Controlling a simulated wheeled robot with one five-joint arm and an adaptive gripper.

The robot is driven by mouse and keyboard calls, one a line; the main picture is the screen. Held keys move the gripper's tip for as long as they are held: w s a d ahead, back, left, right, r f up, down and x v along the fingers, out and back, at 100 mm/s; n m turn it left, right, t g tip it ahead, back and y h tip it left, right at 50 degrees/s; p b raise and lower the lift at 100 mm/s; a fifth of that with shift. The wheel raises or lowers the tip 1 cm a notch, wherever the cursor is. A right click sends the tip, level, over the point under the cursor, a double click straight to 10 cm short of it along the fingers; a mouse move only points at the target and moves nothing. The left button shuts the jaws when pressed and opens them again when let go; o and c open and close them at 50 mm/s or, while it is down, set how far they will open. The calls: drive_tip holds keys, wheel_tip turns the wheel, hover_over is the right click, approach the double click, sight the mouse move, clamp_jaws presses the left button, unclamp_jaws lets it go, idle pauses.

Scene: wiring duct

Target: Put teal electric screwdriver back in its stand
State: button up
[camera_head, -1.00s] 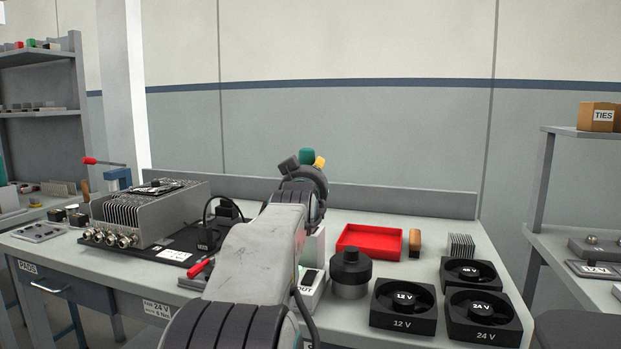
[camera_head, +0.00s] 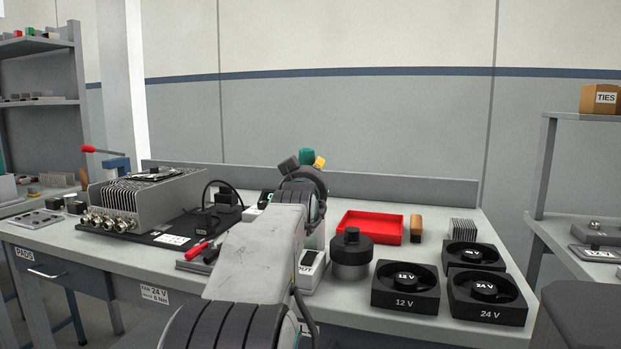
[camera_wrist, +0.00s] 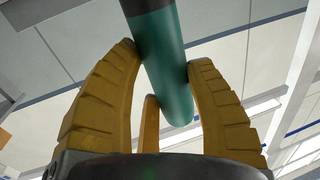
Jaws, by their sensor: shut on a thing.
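The teal electric screwdriver (camera_wrist: 165,62) is held in my gripper (camera_wrist: 165,85). In the wrist view its smooth teal body runs between the yellow fingers, with a dark part at the top edge. In the head view only its teal end (camera_head: 307,156) shows, above my wrist beside a yellow finger (camera_head: 320,162). My gripper is shut on it, above the bench (camera_head: 440,215). The rest of the screwdriver is hidden by my arm in the head view. I cannot make out its stand for certain; my arm covers part of the bench.
A finned metal housing (camera_head: 150,203) stands left. A red tray (camera_head: 370,228), a black-and-grey round piece (camera_head: 351,258) and black blocks marked 12 V (camera_head: 404,298) and 24 V (camera_head: 488,313) stand right of my arm. A white OUT box (camera_head: 312,268) is close beside the arm.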

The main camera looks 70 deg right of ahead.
drive_tip(key=shift+f+b, duration=0.8)
drive_tip(key=shift+f, duration=0.1)
drive_tip(key=o, duration=1)
drive_tip(key=shift+o, duration=1.4)
drive_tip(key=shift+f, duration=0.15)
drive_tip(key=v, duration=1.2)
drive_tip(key=shift+w+a, duration=0.1)
